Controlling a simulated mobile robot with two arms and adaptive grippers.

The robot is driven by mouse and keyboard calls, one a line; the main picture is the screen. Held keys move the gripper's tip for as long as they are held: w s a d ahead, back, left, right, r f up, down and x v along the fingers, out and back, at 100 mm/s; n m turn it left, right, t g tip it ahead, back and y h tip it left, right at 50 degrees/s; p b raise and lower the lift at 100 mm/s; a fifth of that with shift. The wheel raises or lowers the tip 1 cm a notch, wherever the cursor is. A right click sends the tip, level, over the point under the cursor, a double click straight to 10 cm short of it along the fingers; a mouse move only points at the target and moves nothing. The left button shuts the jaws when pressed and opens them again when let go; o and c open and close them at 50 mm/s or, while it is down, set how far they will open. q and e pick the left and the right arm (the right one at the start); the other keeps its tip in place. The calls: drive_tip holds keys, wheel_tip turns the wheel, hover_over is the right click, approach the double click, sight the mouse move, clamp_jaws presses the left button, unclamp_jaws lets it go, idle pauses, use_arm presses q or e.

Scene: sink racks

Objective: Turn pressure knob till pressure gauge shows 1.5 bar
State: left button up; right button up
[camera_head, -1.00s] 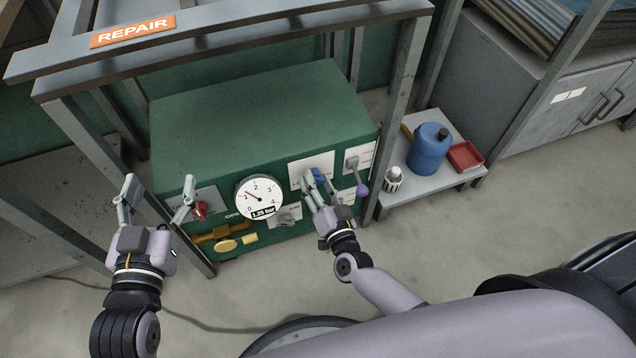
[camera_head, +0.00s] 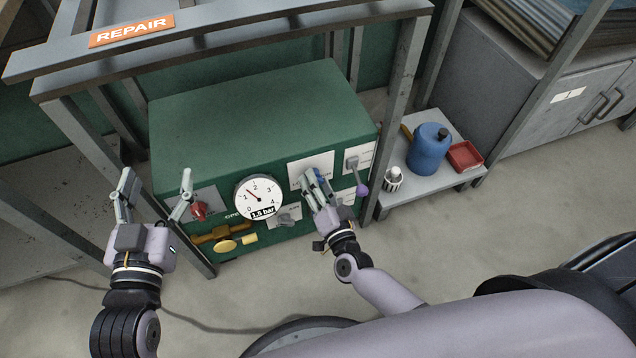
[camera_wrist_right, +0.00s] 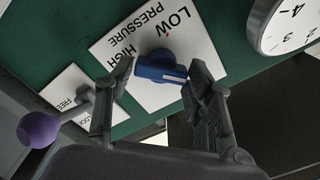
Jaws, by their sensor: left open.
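The pressure gauge (camera_head: 258,197) is a white dial on the front of the green machine. Its label reads 1.5 bar, and its needle points up and left between 1 and 2. The blue pressure knob (camera_wrist_right: 160,68) sits on a white plate marked low and high pressure (camera_wrist_right: 108,47). My right gripper (camera_wrist_right: 161,72) has one finger on each side of the knob, closed about its ends; the exact contact is partly hidden. In the head view my right gripper (camera_head: 317,178) covers most of the knob. My left gripper (camera_head: 157,184) is open and empty, left of the gauge.
A red knob (camera_head: 199,211) and yellow valve (camera_head: 225,244) are near my left gripper. A purple-ended lever (camera_head: 362,190) is close right of my right gripper. A side shelf holds a blue canister (camera_head: 428,150) and red tray (camera_head: 464,156). Metal frame posts flank the machine.

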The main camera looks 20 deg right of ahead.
drive_tip(key=o, duration=0.3)
use_arm(q)
drive_tip(key=shift+s+f, duration=0.1)
drive_tip(key=shift+f, duration=0.05)
drive_tip(key=shift+f, duration=0.15)
use_arm(e)
drive_tip(key=s, duration=1.2)
drive_tip(key=shift+d, duration=0.2)
drive_tip(key=shift+r, duration=0.1)
